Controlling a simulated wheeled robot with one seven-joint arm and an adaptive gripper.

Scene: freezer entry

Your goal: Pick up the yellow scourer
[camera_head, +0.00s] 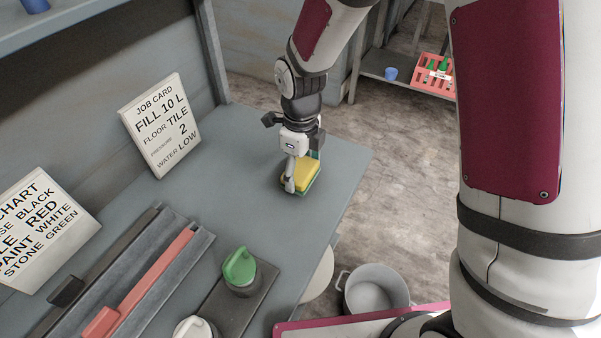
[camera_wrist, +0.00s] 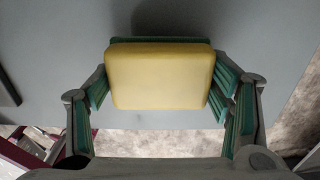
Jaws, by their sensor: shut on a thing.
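The yellow scourer (camera_head: 307,174) is a yellow block with a green layer at its base, near the far right end of the grey bench (camera_head: 233,150). My gripper (camera_head: 301,172) is above the bench with its fingers around the scourer. In the wrist view the scourer (camera_wrist: 160,77) fills the space between the green-padded fingers, and my gripper (camera_wrist: 160,85) is shut on it. The scourer is at or just above the bench top; I cannot tell whether it touches. One finger hides part of it in the head view.
A job card (camera_head: 160,125) and a chart card (camera_head: 40,230) stand along the wall. A tray (camera_head: 180,235) holds long dark and red tools. A green-topped container (camera_head: 240,268) stands at the front. A grey pot (camera_head: 375,290) is below the bench edge. The bench around the scourer is clear.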

